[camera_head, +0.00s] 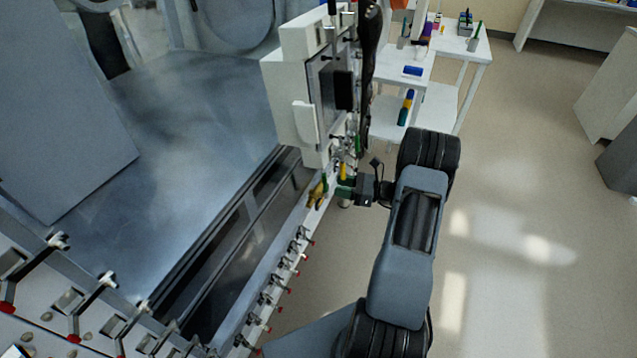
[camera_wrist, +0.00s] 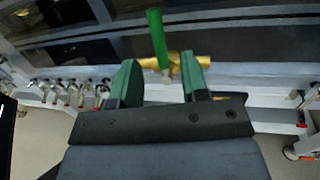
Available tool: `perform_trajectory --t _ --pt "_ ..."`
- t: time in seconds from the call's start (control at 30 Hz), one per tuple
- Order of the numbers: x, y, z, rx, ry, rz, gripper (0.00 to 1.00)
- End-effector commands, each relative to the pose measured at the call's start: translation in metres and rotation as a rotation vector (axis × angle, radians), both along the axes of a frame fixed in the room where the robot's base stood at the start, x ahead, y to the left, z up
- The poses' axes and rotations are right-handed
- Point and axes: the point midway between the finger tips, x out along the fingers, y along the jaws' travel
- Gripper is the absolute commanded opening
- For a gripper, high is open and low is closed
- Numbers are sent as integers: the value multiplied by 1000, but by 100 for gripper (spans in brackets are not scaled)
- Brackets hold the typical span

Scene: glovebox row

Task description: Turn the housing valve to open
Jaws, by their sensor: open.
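The housing valve shows in the wrist view as a brass body (camera_wrist: 190,61) with a long green lever handle (camera_wrist: 157,38). The brass body lies roughly level across the picture and the handle stands up, about square to it. My gripper (camera_wrist: 160,62) is open, with one green fingertip on each side of the handle's lower end. I see a gap on both sides, and nothing is held. In the head view my gripper (camera_head: 343,188) is beside the brass valve (camera_head: 317,193) at the rail below the white panel. My fingers partly hide the valve there.
Several red-tipped clamps (camera_head: 268,298) line the rail below the valve. A white panel box (camera_head: 300,110) stands just above it. The glovebox window lies to the left. A white table (camera_head: 450,48) with small items is behind, and the floor at right is clear.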

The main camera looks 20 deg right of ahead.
Motion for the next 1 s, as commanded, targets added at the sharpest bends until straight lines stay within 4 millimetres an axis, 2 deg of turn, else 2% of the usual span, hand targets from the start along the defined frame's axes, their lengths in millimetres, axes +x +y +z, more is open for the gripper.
perform_trajectory --t 0.2,0.4,0.6,0.9,1.0 --pt "23 33 0 -1 1 3 41" --pt "37 51 0 -1 1 1 41" --pt "43 60 0 -1 1 1 41" --pt "44 61 0 -1 1 0 41" --pt "44 61 0 -1 1 1 34"
